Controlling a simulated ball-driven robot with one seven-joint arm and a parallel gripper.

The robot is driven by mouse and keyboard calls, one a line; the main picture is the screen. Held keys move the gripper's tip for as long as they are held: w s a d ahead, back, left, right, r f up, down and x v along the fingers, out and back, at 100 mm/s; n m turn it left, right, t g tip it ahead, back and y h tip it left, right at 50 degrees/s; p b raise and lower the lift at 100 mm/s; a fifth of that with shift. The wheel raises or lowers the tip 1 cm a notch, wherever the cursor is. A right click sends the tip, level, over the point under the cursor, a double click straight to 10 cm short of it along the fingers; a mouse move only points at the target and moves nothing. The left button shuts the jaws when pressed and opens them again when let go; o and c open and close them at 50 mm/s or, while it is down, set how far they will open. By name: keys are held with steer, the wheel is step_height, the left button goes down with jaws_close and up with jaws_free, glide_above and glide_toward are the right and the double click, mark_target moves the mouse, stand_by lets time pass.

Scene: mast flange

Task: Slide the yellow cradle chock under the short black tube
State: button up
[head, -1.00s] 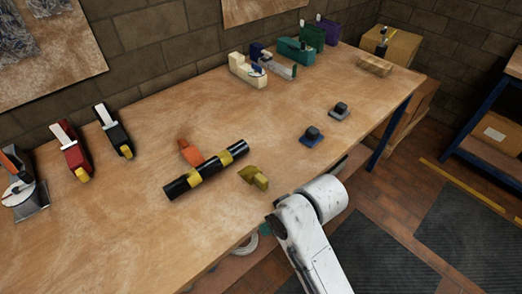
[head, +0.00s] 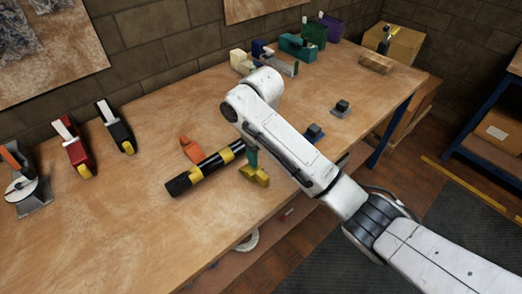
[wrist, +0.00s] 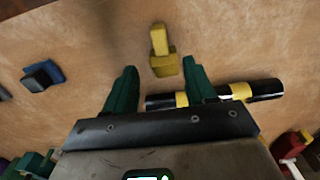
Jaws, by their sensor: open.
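The short black tube (head: 208,167) with yellow bands lies on the bench, partly hidden by my arm in the head view. My gripper (head: 251,158) has green fingers and is over the chock, mostly hidden by my arm. In the wrist view my gripper (wrist: 160,68) is open, with the chock (wrist: 164,66) between and slightly past the fingertips. The tube (wrist: 215,96) passes behind the right finger there. I cannot tell if a finger touches the chock.
An orange piece (head: 191,149) is at the tube's far side. Blue (head: 314,132) and grey (head: 341,107) blocks sit to the right. The bench front left is clear.

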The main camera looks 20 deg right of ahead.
mark_target(261, 173)
step_height(261, 173, down, 10)
steer(key=shift+r, duration=0.1)
stand_by(0.4)
jaws_close()
stand_by(0.4)
